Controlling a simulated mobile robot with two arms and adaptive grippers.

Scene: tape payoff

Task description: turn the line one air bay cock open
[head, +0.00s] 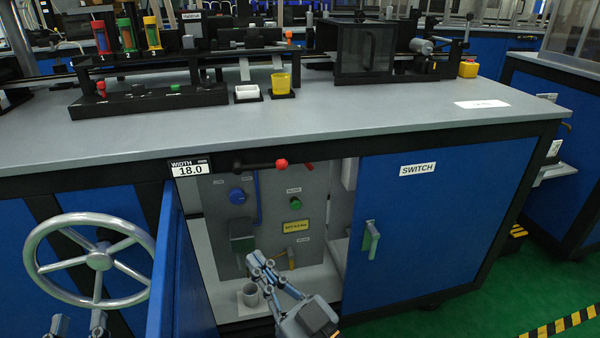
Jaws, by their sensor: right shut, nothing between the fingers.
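The open left bay of the blue cabinet shows a grey panel (266,215). A small yellow lever (291,258), which looks like the air cock, sits low on this panel beside a small label. It seems to point mostly downward, and its lower end lies close behind my gripper; its exact angle is hard to tell. My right gripper (256,263) is shut and empty, reaching in from the lower right just left of the yellow lever. I cannot tell whether they touch. My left gripper (78,323) is at the bottom left edge, fingers apart, below a large handwheel.
The panel also carries a blue knob (237,196), a green button (295,203) and a yellow pressure label (296,226). A red-knobbed lever (281,164) juts out above. The open blue door (170,270) stands left of the bay. A grey handwheel (98,260) is farther left.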

